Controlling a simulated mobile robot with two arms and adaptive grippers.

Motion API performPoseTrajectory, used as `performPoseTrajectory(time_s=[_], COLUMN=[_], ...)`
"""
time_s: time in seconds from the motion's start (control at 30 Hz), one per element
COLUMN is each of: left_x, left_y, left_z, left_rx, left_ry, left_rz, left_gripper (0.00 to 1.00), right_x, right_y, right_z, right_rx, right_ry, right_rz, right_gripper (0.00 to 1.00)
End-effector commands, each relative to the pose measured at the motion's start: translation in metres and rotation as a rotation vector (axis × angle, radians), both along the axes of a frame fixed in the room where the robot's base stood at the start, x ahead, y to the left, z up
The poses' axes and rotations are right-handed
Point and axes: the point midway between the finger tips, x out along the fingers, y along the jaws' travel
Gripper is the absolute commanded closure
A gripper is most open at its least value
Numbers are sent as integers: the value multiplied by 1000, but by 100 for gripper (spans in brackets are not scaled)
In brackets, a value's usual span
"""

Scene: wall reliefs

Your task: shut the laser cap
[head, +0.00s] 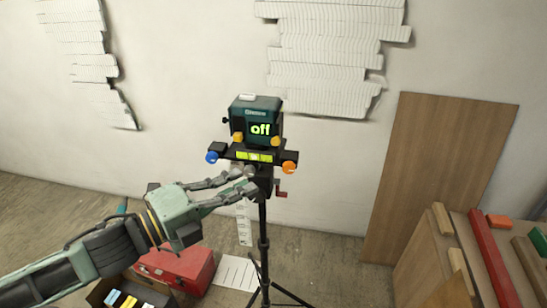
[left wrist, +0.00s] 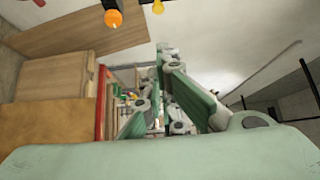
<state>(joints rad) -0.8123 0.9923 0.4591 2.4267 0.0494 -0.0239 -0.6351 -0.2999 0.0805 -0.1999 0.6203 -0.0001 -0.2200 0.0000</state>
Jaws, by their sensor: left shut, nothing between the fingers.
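The laser level (head: 257,112) is a dark teal box on a black tripod (head: 263,225), with a green display reading "off". A small white piece (head: 247,97) lies on its top; I cannot tell whether this is the cap. Below the box sit a yellow-green bubble level (head: 254,156), a blue knob (head: 211,157) and an orange knob (head: 289,167). An orange knob (left wrist: 113,18) also shows in the left wrist view. My left gripper (head: 252,180) is shut and empty, its tips just below the level's mount; contact is unclear. My right gripper is not in view.
White layered reliefs (head: 330,45) hang on the wall. A brown board (head: 435,170) leans at the right, beside a wooden bench (head: 450,250) with coloured bars. A red case (head: 178,265) stands on the floor beneath my left arm. The tripod legs spread at the bottom.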

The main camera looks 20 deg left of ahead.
Motion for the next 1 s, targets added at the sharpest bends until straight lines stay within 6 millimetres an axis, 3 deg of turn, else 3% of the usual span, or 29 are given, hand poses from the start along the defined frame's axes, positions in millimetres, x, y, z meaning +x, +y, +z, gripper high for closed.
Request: performPoseTrajectory(time_s=[0.67,1.0], left_x=[54,86], left_y=[-26,-35], left_z=[3,5], left_rx=[2,1], left_ry=[-3,0], left_rz=[2,4], left_gripper=[100,100], right_x=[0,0], right_y=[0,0], right_z=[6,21], right_rx=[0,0], right_ry=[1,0], right_rz=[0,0], right_gripper=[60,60])
